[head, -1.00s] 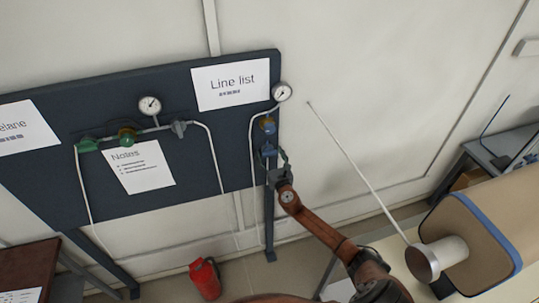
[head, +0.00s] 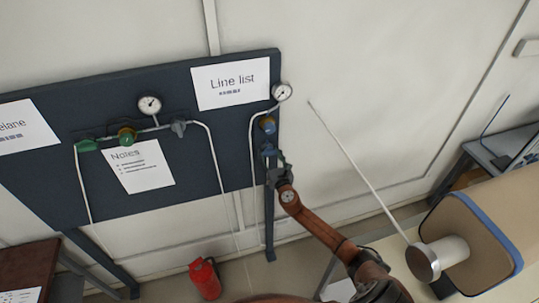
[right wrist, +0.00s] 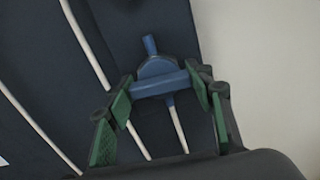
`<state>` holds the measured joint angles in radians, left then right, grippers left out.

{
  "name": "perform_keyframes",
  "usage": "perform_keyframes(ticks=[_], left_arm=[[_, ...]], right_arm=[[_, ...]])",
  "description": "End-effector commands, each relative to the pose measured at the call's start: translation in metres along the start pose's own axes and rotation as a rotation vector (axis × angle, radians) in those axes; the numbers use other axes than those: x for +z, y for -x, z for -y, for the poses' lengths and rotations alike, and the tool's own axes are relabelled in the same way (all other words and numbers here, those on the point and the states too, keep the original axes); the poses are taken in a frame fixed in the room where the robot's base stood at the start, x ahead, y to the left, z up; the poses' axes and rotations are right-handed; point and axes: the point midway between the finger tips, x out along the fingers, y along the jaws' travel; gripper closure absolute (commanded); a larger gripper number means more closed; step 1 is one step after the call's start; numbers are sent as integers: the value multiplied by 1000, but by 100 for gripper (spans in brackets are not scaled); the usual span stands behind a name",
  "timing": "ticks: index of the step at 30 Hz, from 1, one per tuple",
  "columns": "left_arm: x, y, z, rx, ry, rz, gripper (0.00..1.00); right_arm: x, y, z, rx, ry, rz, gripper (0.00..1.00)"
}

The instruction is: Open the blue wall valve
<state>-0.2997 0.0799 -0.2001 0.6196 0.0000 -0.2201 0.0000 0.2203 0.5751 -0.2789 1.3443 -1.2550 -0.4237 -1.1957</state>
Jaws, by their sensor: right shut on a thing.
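The blue wall valve (head: 267,150) is on the thin pipe at the right edge of the dark panel, below a round gauge. In the right wrist view its blue handle (right wrist: 160,83) lies crosswise between the green finger pads. My right gripper (head: 279,168) is at the valve and shut on the handle, with one finger at each side of it; it also shows in the right wrist view (right wrist: 160,115). In the head view the gripper partly hides the valve. My left gripper is not in view.
A red extinguisher (head: 205,279) stands on the floor below.

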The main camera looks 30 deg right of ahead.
Motion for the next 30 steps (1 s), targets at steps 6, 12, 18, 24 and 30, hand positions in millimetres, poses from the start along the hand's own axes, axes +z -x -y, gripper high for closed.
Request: perform_keyframes(ticks=[6, 12, 18, 24, 30], left_arm=[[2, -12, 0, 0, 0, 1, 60], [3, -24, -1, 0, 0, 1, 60], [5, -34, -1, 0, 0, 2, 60], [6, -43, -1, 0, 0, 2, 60], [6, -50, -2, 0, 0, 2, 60]], right_arm=[[-2, 0, 0, -1, -133, 1, 76], [-3, 0, 0, -1, -313, 1, 76], [-3, 0, 0, 0, -504, 0, 76], [-3, 0, 0, -1, -694, 0, 76], [-2, 0, 0, -2, -885, 0, 76]])
